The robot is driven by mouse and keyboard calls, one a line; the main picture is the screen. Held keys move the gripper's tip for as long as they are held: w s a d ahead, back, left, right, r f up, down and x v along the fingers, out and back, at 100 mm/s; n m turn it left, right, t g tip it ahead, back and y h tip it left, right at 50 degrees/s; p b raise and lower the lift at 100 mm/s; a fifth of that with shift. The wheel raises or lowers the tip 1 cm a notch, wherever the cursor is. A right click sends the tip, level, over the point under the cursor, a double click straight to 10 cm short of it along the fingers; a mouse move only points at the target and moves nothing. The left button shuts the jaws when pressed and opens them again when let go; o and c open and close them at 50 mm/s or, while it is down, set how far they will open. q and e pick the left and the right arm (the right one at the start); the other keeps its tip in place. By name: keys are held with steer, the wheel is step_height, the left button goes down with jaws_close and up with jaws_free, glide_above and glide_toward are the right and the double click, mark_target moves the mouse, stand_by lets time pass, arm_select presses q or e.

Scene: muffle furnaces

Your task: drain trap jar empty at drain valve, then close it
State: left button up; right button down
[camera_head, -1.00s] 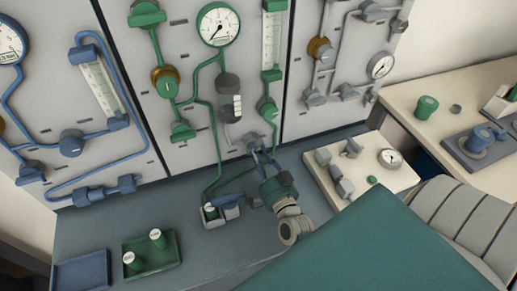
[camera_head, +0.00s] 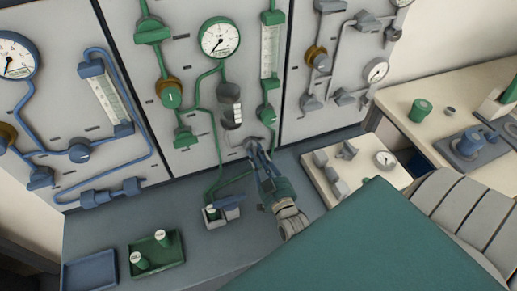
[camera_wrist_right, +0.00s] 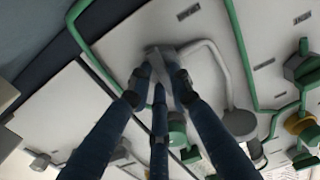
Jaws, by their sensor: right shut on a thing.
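The trap jar (camera_head: 230,93) is a dark grey cylinder with white label patches, mounted on the middle panel below a round gauge. Its liquid level is too small to tell. The drain valve (camera_head: 240,140) is a light grey fitting on the panel just below the jar. My right gripper (camera_head: 256,152) reaches up to it with blue fingers. In the right wrist view the fingertips (camera_wrist_right: 160,75) are closed around the grey valve handle (camera_wrist_right: 166,52). The fingers hide part of the handle, so its exact angle is unclear. My left gripper is out of view.
A green tray (camera_head: 150,268) and blue tray (camera_head: 88,272) lie at lower left. A cream block with fittings (camera_head: 335,190) is to the right. Green tubing runs close beside the jar.

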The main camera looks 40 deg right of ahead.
steer(key=shift+f+n, duration=0.1)
steer(key=shift+n, duration=0.3)
steer(key=c, duration=1.6)
jaws_free()
steer(key=shift+o, duration=0.2)
steer(key=v, duration=1.2)
